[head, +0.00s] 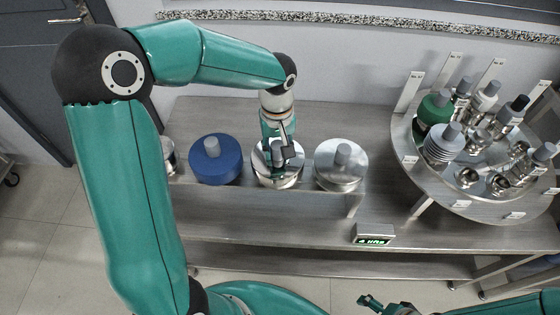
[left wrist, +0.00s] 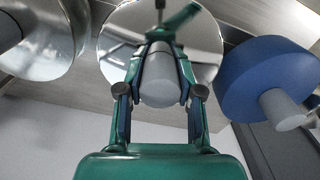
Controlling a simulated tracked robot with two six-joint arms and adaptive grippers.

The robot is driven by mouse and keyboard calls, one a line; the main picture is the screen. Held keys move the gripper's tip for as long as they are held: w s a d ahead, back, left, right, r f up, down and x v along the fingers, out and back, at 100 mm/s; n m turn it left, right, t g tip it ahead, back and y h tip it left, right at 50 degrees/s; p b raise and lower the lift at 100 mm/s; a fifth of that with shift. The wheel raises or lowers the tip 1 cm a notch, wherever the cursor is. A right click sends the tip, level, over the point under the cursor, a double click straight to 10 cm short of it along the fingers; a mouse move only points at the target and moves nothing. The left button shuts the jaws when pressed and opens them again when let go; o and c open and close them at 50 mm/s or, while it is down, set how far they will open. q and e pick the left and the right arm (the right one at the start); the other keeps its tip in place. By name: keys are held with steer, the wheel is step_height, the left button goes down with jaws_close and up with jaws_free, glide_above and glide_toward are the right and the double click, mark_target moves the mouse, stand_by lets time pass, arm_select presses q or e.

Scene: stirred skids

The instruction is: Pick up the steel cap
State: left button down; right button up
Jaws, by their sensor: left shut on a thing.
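A mirror-bright steel cap (head: 266,171) with a grey knob sits in the middle of a row on the shelf. My left gripper (head: 279,163) is above it, shut on its knob. In the left wrist view the knob (left wrist: 160,85) stands between both fingers of the left gripper (left wrist: 160,62), with the shiny disc (left wrist: 121,50) behind it. A duller metal cap (head: 341,172) stands just right of it in the head view. My right gripper (head: 370,303) is at the bottom edge, small; its opening is unclear.
A blue cap (head: 214,168) stands close on the left, and another metal piece (head: 168,155) is partly hidden by my left arm. A round tray (head: 425,200) with several capped and metal parts is at right. A small green-lit display (head: 374,236) sits on the front ledge.

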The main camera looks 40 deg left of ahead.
arm_select(q)
steer(key=shift+w+r, duration=0.1)
steer(key=shift+r, duration=0.4)
step_height(320, 180, up, 19)
stand_by(0.4)
steer(key=shift+f, duration=0.1)
